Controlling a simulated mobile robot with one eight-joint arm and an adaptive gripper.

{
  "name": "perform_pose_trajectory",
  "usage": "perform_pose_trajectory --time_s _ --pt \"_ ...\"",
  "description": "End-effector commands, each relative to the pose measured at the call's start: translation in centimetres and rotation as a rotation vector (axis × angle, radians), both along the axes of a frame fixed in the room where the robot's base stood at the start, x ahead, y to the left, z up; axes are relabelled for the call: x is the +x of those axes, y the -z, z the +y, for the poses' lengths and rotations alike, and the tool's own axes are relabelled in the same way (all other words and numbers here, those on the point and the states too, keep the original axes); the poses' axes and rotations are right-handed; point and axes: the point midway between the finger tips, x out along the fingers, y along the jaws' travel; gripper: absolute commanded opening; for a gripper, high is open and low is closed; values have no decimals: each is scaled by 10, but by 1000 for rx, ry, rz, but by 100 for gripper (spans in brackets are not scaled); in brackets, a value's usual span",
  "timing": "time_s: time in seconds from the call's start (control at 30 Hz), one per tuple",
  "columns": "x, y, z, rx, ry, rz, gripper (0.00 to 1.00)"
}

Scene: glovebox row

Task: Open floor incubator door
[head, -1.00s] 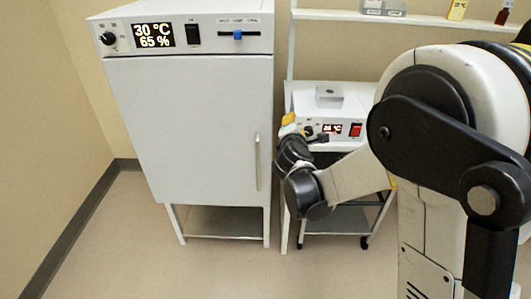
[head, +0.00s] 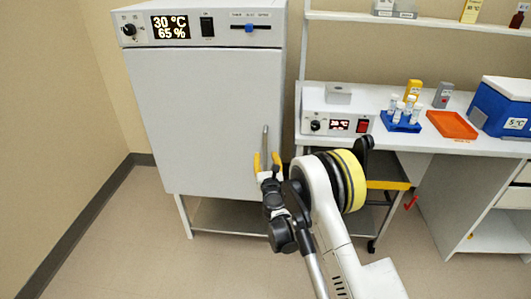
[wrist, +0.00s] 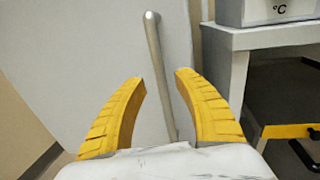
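The floor incubator (head: 215,70) stands at the left in the head view, with its white door (head: 205,120) closed. The display above the door reads 30 °C and 65 %. The vertical metal door handle (head: 265,142) is on the door's right side; it also shows in the wrist view (wrist: 157,65). My gripper (head: 266,160) is at the handle's lower part. In the wrist view my gripper (wrist: 160,82) is open, with one yellow finger on each side of the handle and a gap to both. The handle's lower end is hidden behind the gripper body.
A white bench (head: 345,97) to the right bears a small heater unit (head: 337,124), a blue tube rack (head: 400,124), an orange tray (head: 452,125) and a blue cool box (head: 503,107). The floor (head: 130,235) left of the incubator is clear.

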Motion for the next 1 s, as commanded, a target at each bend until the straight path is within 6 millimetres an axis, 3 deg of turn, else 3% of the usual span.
perform_pose_trajectory --time_s 0.1,0.3,0.63,0.73,0.77,1.0 --pt "21 3 3 1 1 0 38" --pt "42 1 6 2 1 0 38" --pt "45 0 7 2 1 0 36" --pt "45 0 7 2 1 0 6" --pt "45 0 7 2 1 0 0" --pt "43 0 7 2 4 0 0"
